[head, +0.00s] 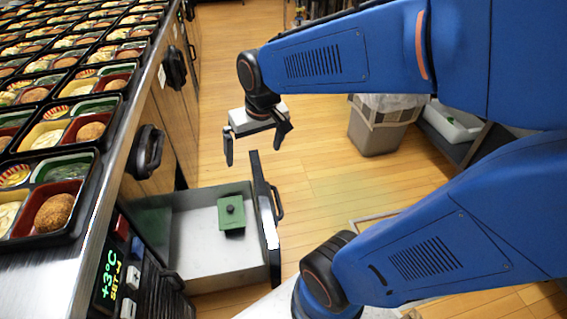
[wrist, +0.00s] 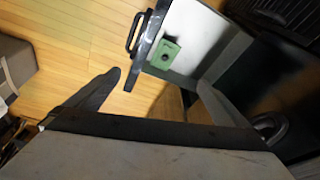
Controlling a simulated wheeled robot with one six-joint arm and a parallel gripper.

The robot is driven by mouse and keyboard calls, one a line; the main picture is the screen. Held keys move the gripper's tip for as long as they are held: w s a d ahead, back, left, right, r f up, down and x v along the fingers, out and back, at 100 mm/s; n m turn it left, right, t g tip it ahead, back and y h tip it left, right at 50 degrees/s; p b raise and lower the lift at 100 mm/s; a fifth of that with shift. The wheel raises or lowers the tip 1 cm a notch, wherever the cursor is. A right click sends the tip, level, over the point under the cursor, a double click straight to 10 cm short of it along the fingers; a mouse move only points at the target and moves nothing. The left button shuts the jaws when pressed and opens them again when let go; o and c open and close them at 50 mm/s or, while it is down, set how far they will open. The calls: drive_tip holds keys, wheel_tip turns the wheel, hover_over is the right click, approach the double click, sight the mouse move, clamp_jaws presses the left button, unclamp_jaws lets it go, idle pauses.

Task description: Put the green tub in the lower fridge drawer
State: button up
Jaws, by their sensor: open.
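The green tub (head: 231,213), with a dark round knob on its lid, sits inside the open lower fridge drawer (head: 190,250), near the drawer's front panel. The tub also shows in the wrist view (wrist: 165,52), lying on the pale drawer floor (wrist: 196,32). My gripper (head: 254,160) is open and empty. It hangs above the drawer and beyond it in the head view, apart from the tub. In the wrist view its two fingers (wrist: 158,82) are spread wide with nothing between them.
The counter (head: 130,120) on the left holds rows of filled bento trays (head: 62,165). A temperature display (head: 108,275) reads +3°C. A grey bin (head: 377,135) stands on the wooden floor at the right. Open floor lies between the drawer and the bin.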

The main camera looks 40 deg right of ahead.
drive_tip(key=s+d+r+n+t, duration=0.1)
drive_tip(key=s+r, duration=0.2)
drive_tip(key=s, duration=0.8)
drive_tip(key=shift+s+r+t, duration=0.15)
drive_tip(key=shift+s+t, duration=0.15)
drive_tip(key=shift+t, duration=0.1)
